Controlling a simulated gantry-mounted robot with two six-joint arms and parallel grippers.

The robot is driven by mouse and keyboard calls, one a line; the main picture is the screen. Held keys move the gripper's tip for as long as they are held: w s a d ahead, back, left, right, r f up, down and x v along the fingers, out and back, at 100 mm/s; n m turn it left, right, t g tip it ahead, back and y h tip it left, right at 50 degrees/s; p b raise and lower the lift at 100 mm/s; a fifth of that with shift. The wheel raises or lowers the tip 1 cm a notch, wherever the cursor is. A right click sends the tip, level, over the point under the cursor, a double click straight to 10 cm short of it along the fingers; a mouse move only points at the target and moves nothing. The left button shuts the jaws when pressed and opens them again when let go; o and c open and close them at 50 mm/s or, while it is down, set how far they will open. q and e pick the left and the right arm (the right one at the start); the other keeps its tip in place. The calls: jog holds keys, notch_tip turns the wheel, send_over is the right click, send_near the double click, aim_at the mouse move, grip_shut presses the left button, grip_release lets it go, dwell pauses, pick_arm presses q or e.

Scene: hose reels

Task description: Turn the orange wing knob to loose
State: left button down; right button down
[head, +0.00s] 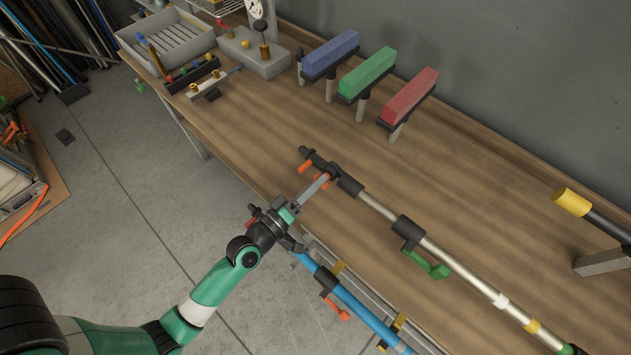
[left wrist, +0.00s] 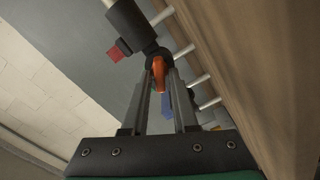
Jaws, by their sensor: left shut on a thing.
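The orange wing knob (left wrist: 158,74) shows in the left wrist view between the two fingers of my left gripper (left wrist: 160,85). It sits on a dark fitting (left wrist: 128,25). In the head view, my left gripper (head: 324,180) reaches the dark end of a silver pole lying along the bench, and its fingers are shut on the orange wing knob (head: 331,177) there. The fingers hide part of the knob. My right gripper is not in view.
The silver pole (head: 450,262) carries a green lever (head: 430,265). A blue pole (head: 350,298) with an orange lever (head: 335,308) lies below my left wrist, near the bench edge. Blue, green and red blocks (head: 410,95) stand on posts behind. The middle of the wooden bench (head: 270,130) is clear.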

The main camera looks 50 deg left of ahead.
pick_arm(q)
jog(key=n, duration=0.4)
jog(key=shift+n, duration=0.3)
jog(key=n+p, duration=0.1)
jog(key=n, duration=0.3)
jog(key=shift+f+n, duration=0.1)
jog(key=shift+n, duration=0.3)
jog(key=c, duration=0.9)
grip_release()
